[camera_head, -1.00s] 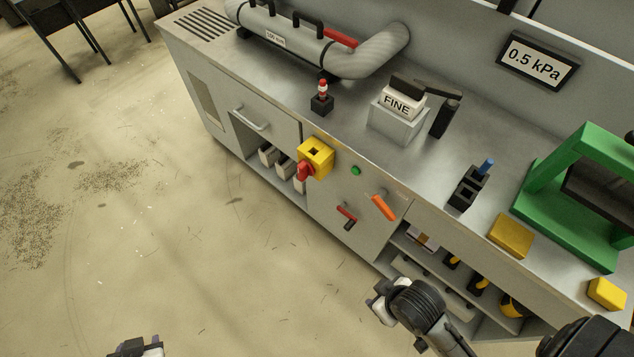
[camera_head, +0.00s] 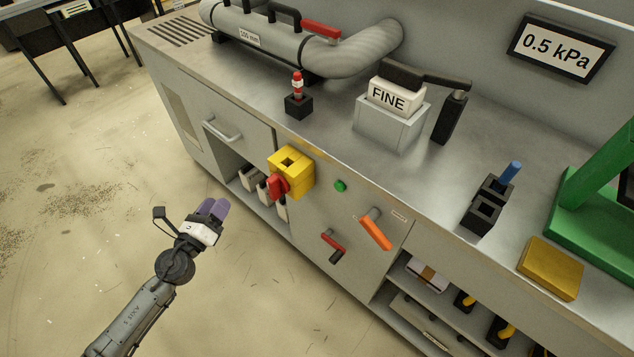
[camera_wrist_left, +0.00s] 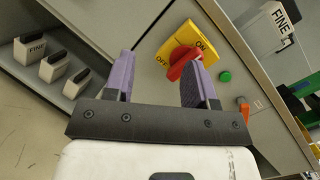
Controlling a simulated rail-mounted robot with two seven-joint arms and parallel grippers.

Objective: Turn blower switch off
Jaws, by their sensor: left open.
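The blower switch is a yellow box (camera_head: 293,168) with a red rotary knob (camera_head: 278,187) on the front of the grey cabinet. In the left wrist view the red knob (camera_wrist_left: 184,65) sits on the yellow plate (camera_wrist_left: 202,38), which is marked ON and OFF; the knob's handle lies slanted across the plate. My left gripper (camera_head: 215,209) is open and empty, left of the switch and apart from it. In the left wrist view its purple fingers (camera_wrist_left: 158,80) stand apart, with the knob beyond them, nearer the right finger. My right gripper is not in view.
A green button (camera_head: 341,186), an orange handle (camera_head: 376,232) and a red lever (camera_head: 333,243) are on the panel right of the switch. Open floor (camera_head: 90,240) lies in front of the cabinet.

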